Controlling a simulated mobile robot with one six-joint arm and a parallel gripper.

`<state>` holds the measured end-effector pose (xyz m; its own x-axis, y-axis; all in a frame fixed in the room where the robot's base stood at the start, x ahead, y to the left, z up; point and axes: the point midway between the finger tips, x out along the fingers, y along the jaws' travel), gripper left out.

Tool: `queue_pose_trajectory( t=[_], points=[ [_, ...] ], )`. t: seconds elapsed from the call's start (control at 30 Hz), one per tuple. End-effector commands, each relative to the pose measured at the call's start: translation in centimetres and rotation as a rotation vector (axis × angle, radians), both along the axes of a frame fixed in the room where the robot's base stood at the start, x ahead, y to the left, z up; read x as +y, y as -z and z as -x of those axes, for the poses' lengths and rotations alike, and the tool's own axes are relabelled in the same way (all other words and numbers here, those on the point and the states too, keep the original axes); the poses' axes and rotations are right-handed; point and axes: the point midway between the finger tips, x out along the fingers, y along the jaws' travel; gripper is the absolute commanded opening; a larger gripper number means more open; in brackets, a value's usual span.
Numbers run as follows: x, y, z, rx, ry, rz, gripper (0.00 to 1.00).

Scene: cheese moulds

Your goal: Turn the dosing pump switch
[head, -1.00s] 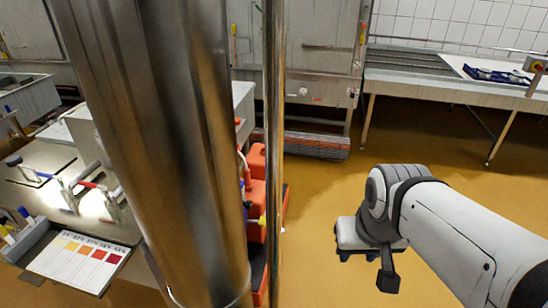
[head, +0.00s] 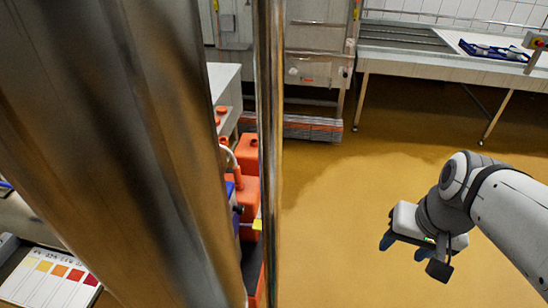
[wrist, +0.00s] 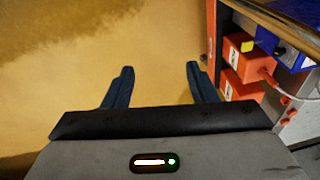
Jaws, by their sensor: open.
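A blue box (wrist: 290,48) with a small dark knob (wrist: 280,51) on its face, which looks like the dosing pump and its switch, shows at the upper right of the wrist view. In the head view only a sliver of the blue box (head: 229,187) shows, beside the orange containers and partly hidden by shiny metal. My gripper (head: 404,248) is open and empty over bare floor, well to the right of the pump. In the wrist view both fingers (wrist: 160,68) are spread with only floor between them. The knob's setting is too small to tell.
Orange containers (head: 247,156) stand by the blue box, with a pale hose (wrist: 300,94) near them. Shiny metal near the camera blocks much of the left. A colour chart (head: 50,280) lies at lower left. A steel table (head: 400,58) stands behind. The middle floor (head: 335,220) is clear.

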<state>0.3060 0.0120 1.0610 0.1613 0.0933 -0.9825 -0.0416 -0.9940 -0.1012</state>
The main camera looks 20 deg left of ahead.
Motion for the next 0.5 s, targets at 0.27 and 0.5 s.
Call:
queue_pose_trajectory(
  t=[0.27, 0.5],
  points=[
    [9.5, 6.7, -3.1, 0.385, 0.165, -0.373, 0.52],
    [18.4, 11.4, -7.0, 0.726, 0.353, -0.69, 0.52]
  ],
)
